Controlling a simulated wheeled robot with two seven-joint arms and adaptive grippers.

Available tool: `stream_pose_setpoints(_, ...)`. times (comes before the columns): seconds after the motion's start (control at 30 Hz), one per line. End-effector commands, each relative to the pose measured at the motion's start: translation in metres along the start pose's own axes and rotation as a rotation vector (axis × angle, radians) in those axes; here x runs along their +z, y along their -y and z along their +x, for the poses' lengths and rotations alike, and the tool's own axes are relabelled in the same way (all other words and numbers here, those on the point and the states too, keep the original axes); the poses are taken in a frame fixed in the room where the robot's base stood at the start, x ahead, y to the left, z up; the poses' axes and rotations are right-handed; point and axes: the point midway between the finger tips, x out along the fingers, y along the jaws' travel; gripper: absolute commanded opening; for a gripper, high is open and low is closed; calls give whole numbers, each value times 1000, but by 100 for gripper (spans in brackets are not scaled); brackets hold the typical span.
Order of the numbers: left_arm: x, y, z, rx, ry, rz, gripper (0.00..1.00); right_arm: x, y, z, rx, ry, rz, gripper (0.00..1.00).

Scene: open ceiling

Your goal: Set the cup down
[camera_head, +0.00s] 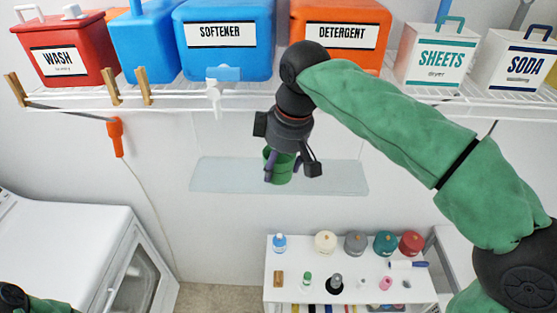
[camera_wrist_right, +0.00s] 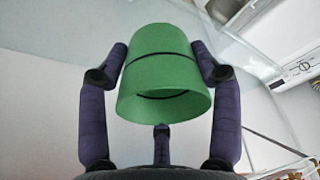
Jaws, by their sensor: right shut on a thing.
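A green cup (camera_head: 281,172) is in my right gripper (camera_head: 285,168), in front of the clear glass shelf (camera_head: 215,178) on the wall in the head view. In the right wrist view the green cup (camera_wrist_right: 162,75) sits between the two purple side fingers of the right gripper (camera_wrist_right: 160,80), with a third finger below it. The fingers are shut on the cup's sides. Whether the cup's base touches the shelf cannot be told. Of my left arm, only a dark and green part shows at the lower left corner; its gripper is not seen.
Above, a wire rack (camera_head: 190,98) holds a red wash bin (camera_head: 85,38), blue softener bin (camera_head: 222,65), orange detergent bin (camera_head: 360,62) and white boxes. Below right stands a white cart (camera_head: 300,262) with jars. A white machine (camera_head: 70,245) is at left. The glass shelf is otherwise bare.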

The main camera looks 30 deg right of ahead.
Motion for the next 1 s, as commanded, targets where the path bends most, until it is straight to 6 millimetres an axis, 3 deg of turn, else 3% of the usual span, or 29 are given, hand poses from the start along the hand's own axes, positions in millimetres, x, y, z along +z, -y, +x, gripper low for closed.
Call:
stream_pose_setpoints(0.3, 0, 1, 3, 0, 0, 0, 92, 0, 0, 3, 0, -1, 0, 42)
stream_pose_setpoints(0.33, 0, 1, 3, 0, 0, 0, 92, 0, 0, 3, 0, -1, 0, 67)
stream_pose_setpoints(0.4, 0, 1, 2, 0, 0, 0, 92, 0, 0, 2, 0, -1, 0, 87)
stream_pose_setpoints(0.43, 0, 1, 2, 0, 0, 0, 92, 0, 0, 2, 0, -1, 0, 89)
stream_pose_setpoints(0.83, 0, 0, 0, 0, 0, 0, 92, 0, 0, 0, 0, -1, 0, 89)
stream_pose_setpoints(1.0, 0, 0, 0, 0, 0, 0, 92, -2, 0, -19, 1, -4, -2, 89)
